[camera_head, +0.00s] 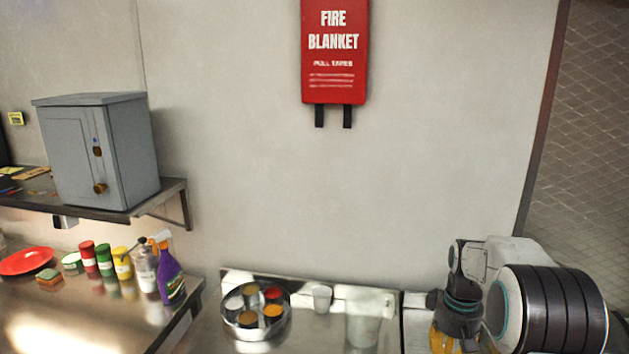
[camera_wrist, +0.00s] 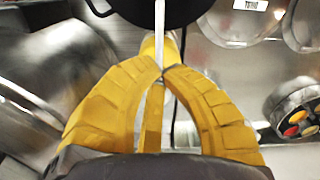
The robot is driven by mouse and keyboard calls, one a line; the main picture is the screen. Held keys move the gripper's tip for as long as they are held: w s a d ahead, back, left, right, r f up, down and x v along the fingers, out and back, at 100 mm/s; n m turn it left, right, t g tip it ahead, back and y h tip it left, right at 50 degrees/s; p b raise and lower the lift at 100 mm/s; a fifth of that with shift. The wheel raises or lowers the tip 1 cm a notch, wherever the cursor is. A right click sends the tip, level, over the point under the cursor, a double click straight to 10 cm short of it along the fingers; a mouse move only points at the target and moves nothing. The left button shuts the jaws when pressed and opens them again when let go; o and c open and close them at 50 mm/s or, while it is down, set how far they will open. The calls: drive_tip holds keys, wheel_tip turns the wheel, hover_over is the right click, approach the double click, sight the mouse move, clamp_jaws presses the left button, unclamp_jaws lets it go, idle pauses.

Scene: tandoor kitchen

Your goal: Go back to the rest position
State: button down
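My gripper (camera_wrist: 162,73) shows in the wrist view with its yellow fingers curved inward and their tips together. A narrow pale strip (camera_wrist: 159,22) runs up from behind the tips, and I cannot tell what it is. I see no clear object held between the fingers. In the head view my arm is at the lower right, and only a yellow part of my gripper (camera_head: 441,341) shows at the bottom edge. Its tips are out of that frame.
A round spice tin (camera_head: 256,310) and metal cups (camera_head: 321,298) stand on the steel counter. Bottles and jars (camera_head: 105,258) stand on the left counter. A grey box (camera_head: 98,150) sits on a shelf. A dark pan (camera_wrist: 165,12) is beyond my fingertips.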

drive_tip(key=s+a+r+t+b, duration=0.1)
drive_tip(key=s+a, duration=0.2)
drive_tip(key=s, duration=0.5)
drive_tip(key=s+a+r+t+b, duration=0.2)
drive_tip(key=s+a, duration=0.1)
drive_tip(key=s, duration=0.6)
drive_tip(key=s+a+r+m+t+b, duration=0.1)
drive_tip(key=s+a, duration=0.3)
drive_tip(key=s, duration=0.4)
drive_tip(key=shift+s+r+t+b, duration=0.35)
drive_tip(key=shift+r+t, duration=0.15)
drive_tip(key=shift+r, duration=0.05)
